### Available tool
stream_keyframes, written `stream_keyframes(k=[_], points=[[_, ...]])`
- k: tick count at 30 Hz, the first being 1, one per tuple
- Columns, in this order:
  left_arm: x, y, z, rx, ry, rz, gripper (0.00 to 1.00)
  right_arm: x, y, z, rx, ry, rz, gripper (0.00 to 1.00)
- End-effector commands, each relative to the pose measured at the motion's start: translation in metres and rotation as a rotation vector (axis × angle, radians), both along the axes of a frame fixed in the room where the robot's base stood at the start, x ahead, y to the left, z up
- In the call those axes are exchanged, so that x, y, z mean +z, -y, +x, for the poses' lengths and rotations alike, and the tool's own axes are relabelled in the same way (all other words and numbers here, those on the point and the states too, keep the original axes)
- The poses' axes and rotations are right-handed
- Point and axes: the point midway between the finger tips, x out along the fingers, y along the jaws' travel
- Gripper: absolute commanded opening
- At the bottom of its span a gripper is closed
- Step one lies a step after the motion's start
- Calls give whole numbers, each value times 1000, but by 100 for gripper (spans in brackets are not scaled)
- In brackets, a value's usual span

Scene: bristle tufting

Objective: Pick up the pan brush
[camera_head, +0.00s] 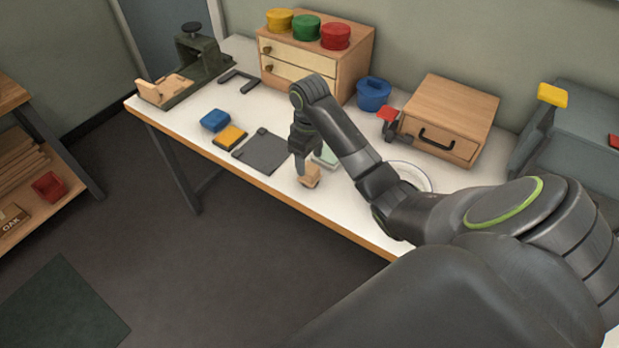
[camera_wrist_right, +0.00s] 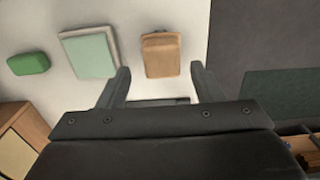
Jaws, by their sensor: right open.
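A small tan wooden block (camera_head: 311,177), which may be the pan brush, is at the front edge of the white workbench. In the right wrist view the block (camera_wrist_right: 161,56) lies ahead of my right gripper, between the lines of its two fingers. My right gripper (camera_head: 301,163) is open and points down right at the block, partly covering it in the head view. The wrist view shows the open fingers (camera_wrist_right: 159,76) with nothing held between them. Bristles on the block cannot be made out. My left gripper is not in view.
A pale green pad (camera_wrist_right: 90,53) and a green block (camera_wrist_right: 29,63) lie beside the wooden block. A dark plate (camera_head: 262,152), a yellow block (camera_head: 230,136) and a blue block (camera_head: 215,120) lie left. A white dish (camera_head: 418,172) is right, partly behind my arm.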

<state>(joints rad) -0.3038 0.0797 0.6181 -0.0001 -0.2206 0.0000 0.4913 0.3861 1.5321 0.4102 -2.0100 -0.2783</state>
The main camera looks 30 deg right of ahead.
Motion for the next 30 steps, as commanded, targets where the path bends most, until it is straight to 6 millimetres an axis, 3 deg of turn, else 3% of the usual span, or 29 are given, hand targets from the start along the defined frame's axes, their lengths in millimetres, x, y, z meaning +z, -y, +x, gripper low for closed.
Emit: stream_keyframes(k=[4,9,16,27,30], points=[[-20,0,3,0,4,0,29,-23,-1,-2,0,-1,1,60],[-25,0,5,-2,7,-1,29,-41,-2,-3,1,-2,1,60],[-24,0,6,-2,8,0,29,-42,-2,-3,1,0,0,60],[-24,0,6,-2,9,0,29,-42,-1,-3,0,0,0,13],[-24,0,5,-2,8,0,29,-41,-1,-3,0,0,0,11]])
